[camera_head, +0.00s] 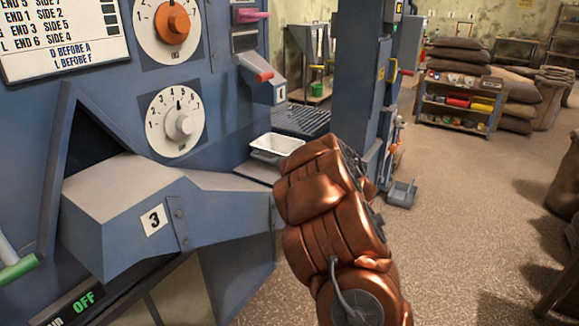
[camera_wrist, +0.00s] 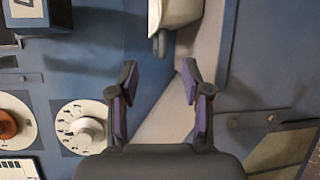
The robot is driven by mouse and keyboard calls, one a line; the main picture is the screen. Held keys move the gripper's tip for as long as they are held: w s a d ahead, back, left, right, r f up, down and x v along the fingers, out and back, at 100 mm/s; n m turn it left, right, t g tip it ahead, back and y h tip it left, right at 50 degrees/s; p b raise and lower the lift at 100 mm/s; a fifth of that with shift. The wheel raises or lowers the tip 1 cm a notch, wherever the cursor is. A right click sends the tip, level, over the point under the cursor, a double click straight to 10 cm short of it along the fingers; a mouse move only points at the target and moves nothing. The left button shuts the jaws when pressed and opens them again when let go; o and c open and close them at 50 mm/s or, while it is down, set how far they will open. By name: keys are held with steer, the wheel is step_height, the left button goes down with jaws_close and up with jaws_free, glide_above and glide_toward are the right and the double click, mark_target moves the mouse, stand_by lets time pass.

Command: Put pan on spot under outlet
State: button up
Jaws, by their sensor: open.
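The white rectangular pan (camera_head: 277,147) rests on a grey ledge of the blue machine, beside a dark grating, and looks empty. In the wrist view, part of the pan (camera_wrist: 178,12) shows at the top edge, with a short dark stub (camera_wrist: 160,43) at its near end. My gripper (camera_wrist: 159,72) is open with nothing between its fingers, and the pan lies beyond the fingertips. In the head view my arm hides the gripper. I cannot make out a marked spot.
A grey chute housing labelled 3 (camera_head: 117,205) juts out at the left. Dials (camera_head: 178,121) and a green-handled lever (camera_head: 17,268) are on the machine. A blue column (camera_head: 358,85) stands right of the pan.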

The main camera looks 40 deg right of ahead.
steer(key=shift+v, duration=1.05)
steer(key=shift+r, duration=0.1)
steer(key=s+a+r+m+g+h, duration=0.5)
steer(key=s+a+m+g+h, duration=0.15)
steer(key=m, duration=0.55)
steer(key=s+a+f+m+g+y, duration=0.2)
steer(key=s+a+g, duration=0.4)
steer(key=s+a, duration=0.9)
steer(key=s+a+f+m+g+y, duration=0.3)
steer(key=s+a+f+g+y, duration=0.2)
steer(key=s+a, duration=1.1)
steer(key=a+y, duration=0.2)
steer(key=a, duration=0.1)
steer(key=shift+a+m+g, duration=0.15)
steer(key=shift+m+g, duration=0.15)
steer(key=shift+g, duration=0.05)
